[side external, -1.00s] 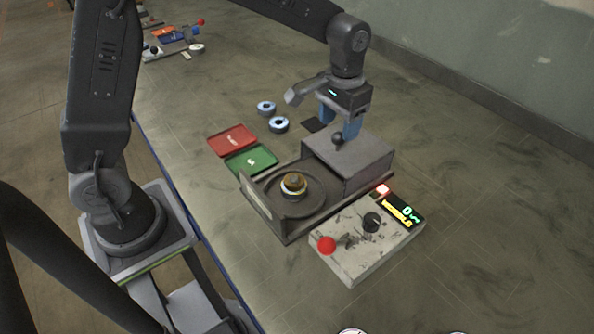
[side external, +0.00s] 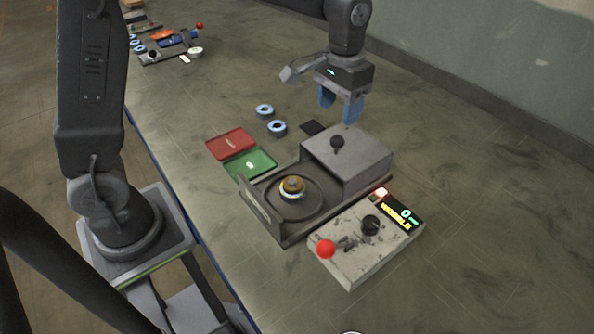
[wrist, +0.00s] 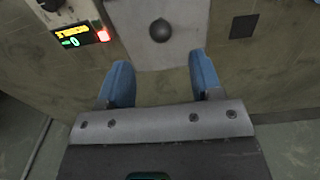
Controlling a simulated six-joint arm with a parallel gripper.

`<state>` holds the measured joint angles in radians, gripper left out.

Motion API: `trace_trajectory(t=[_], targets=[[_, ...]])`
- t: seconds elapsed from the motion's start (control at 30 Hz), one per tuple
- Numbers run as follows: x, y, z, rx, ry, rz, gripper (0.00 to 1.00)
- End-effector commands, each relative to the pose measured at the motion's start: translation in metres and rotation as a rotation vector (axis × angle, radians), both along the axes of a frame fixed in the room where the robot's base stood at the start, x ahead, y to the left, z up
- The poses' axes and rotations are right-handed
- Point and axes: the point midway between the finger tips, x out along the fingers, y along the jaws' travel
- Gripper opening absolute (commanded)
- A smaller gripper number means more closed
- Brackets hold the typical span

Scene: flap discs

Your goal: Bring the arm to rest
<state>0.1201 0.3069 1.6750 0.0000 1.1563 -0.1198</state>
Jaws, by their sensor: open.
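My gripper (side external: 340,108) is open and empty, with its blue fingers pointing down. It hangs above and behind the grey box-shaped cover (side external: 358,165) with a black knob (side external: 337,142). In the wrist view the two blue fingertips of my gripper (wrist: 161,72) are spread apart, with nothing between them. The black knob also shows there, beyond the fingertips (wrist: 160,31). The gripper looks clear of the cover.
A round fixture (side external: 318,205) holds a disc with a brass-coloured centre (side external: 292,186). A control box (side external: 350,262) with a red ball knob (side external: 325,249) and lit display (side external: 400,218) stands in front. Red (side external: 231,143) and green (side external: 250,163) trays and two blue rings (side external: 277,128) lie left.

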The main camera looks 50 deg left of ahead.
Motion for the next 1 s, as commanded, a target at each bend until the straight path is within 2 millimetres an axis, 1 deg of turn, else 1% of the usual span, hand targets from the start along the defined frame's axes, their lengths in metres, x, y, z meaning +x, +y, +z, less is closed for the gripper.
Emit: trace_trajectory(t=[0.07, 0.17, 0.27, 0.3, 0.43, 0.57, 0.6, 0.7, 0.83, 0.9, 1.0], targets=[[-0.007, 0.003, 0.008, -0.002, -0.019, 0.001, 0.60], [-0.026, 0.010, 0.025, -0.007, -0.064, 0.003, 0.60], [-0.054, 0.018, 0.044, -0.011, -0.128, 0.002, 0.60], [-0.067, 0.022, 0.050, -0.013, -0.155, 0.002, 0.60], [-0.108, 0.032, 0.064, -0.015, -0.241, 0.002, 0.60], [-0.148, 0.040, 0.068, -0.013, -0.327, 0.003, 0.60], [-0.160, 0.042, 0.067, -0.012, -0.352, 0.002, 0.60], [-0.184, 0.047, 0.063, -0.008, -0.408, 0.002, 0.60], [-0.205, 0.050, 0.055, -0.003, -0.460, 0.002, 0.60], [-0.212, 0.050, 0.053, -0.001, -0.477, 0.001, 0.60], [-0.216, 0.051, 0.050, 0.000, -0.488, 0.000, 0.60]])
